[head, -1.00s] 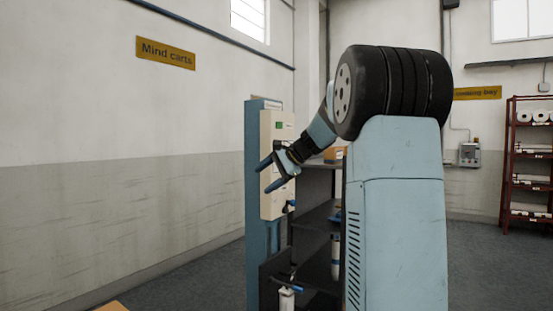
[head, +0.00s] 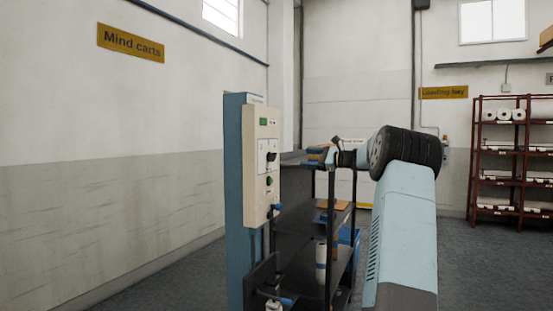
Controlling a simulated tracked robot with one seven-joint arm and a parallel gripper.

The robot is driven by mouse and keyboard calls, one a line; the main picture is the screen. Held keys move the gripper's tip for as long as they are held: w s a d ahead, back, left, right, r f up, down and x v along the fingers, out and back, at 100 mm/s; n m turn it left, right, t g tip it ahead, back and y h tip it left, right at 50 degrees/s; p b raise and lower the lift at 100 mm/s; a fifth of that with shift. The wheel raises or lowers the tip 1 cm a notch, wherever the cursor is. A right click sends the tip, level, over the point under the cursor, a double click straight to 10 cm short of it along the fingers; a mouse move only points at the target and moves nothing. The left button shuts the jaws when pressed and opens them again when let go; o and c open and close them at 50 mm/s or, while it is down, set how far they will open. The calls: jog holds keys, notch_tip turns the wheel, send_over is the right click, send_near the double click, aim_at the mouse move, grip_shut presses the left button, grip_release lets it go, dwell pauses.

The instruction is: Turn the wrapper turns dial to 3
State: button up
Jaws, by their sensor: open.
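A cream control panel (head: 261,190) stands upright on a blue post at the centre left in the head view. It bears a black knob (head: 271,157) on a pale plate, which looks like the dial. Its marks are too small to read, so I cannot tell its setting. My gripper (head: 328,156) is open, to the right of the panel and apart from it. It looks small and partly blends with items on the rack behind, so its fingertips are hard to make out.
A green display (head: 264,121) and round buttons (head: 269,181) are on the panel. A blue-tipped fitting (head: 277,208) sticks out at its lower right. A dark shelf rack (head: 302,245) stands close behind. A red rack with white rolls (head: 503,115) is at the far right.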

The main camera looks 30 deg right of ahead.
aim_at(272, 157)
jog(key=a+x, duration=0.1)
jog(key=x, duration=1.3)
jog(key=shift+a, duration=0.25)
jog(key=shift+s+f, duration=0.1)
jog(key=shift+c, duration=0.2)
